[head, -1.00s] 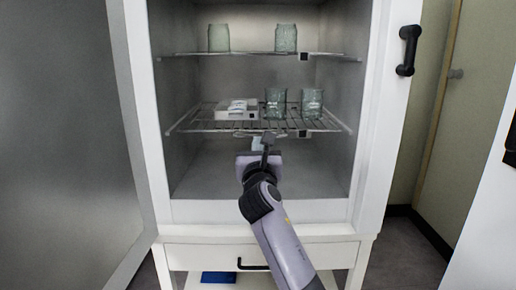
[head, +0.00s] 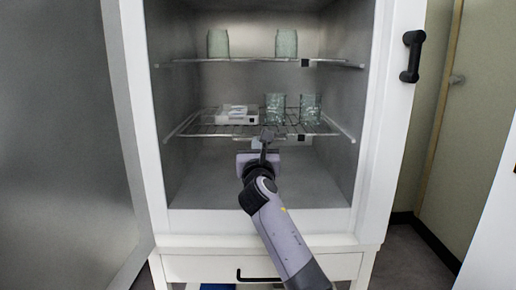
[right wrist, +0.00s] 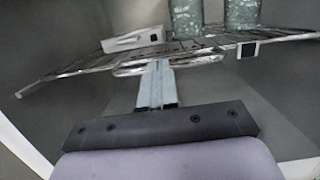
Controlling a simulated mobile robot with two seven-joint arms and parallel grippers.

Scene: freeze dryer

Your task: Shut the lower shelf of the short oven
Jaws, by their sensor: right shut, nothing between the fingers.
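The short oven (head: 386,150) stands open in front of me, a white cabinet with a grey inside. Its lower shelf (head: 200,129) is a wire rack; it also shows in the right wrist view (right wrist: 75,70), with a wire loop at its front edge. My right gripper (head: 262,142) is shut and empty at the middle of that front edge. In the right wrist view its fingers (right wrist: 156,72) point at the loop; I cannot tell whether they touch it. The upper shelf (head: 250,60) is above. My left gripper is not in view.
The lower shelf bears a white box (head: 237,115) and two glass beakers (head: 275,108). Two more glass vessels (head: 286,43) stand on the upper shelf. The open door (head: 60,150) fills the left side. A drawer (head: 200,267) is below.

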